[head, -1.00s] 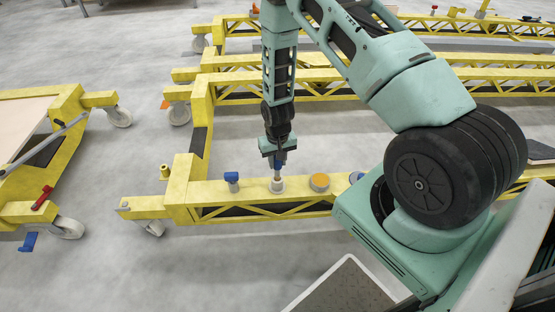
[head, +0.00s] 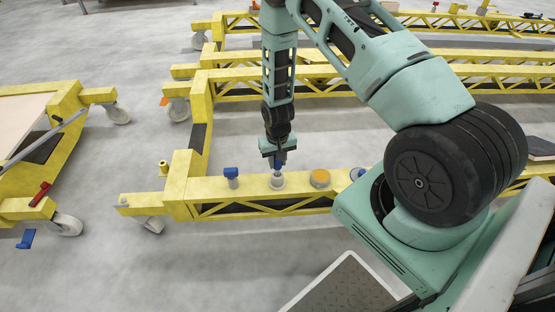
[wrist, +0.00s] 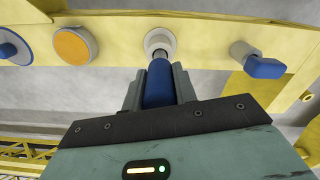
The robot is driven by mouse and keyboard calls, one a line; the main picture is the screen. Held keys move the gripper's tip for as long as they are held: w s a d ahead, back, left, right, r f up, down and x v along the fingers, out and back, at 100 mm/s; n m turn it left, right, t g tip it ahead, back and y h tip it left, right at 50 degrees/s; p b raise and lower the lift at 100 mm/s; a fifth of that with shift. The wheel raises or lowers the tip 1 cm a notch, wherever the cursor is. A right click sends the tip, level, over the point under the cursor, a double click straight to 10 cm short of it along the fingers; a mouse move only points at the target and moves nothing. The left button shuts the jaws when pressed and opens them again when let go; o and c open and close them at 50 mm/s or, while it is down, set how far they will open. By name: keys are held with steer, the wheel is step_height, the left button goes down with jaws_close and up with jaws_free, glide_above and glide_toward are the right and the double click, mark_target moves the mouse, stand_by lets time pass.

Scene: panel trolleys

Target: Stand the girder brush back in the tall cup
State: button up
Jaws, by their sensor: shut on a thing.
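The girder brush has a blue handle (wrist: 158,84) and a metal neck. My gripper (head: 278,158) is shut on the handle and points down over the near yellow girder (head: 208,187). The brush is upright, and its lower end meets the mouth of the pale round cup (head: 277,184) on the girder top. In the wrist view the neck runs into the opening of the cup (wrist: 153,36). The bristles are hidden, and I cannot tell how deep they sit.
An orange-topped round pot (head: 320,179) stands right of the cup, with a blue-topped item (head: 357,174) beyond it. A blue-topped post (head: 231,175) stands to the left. Another yellow trolley (head: 60,130) stands at far left, with bare grey floor between.

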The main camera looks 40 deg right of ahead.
steer(key=shift+f+b, duration=0.45)
steer(key=shift+f, duration=0.4)
steer(key=o, duration=1)
steer(key=shift+o, duration=0.2)
steer(key=shift+r, duration=0.1)
step_height(320, 180, up, 17)
steer(key=p, duration=0.3)
steer(key=shift+r, duration=0.15)
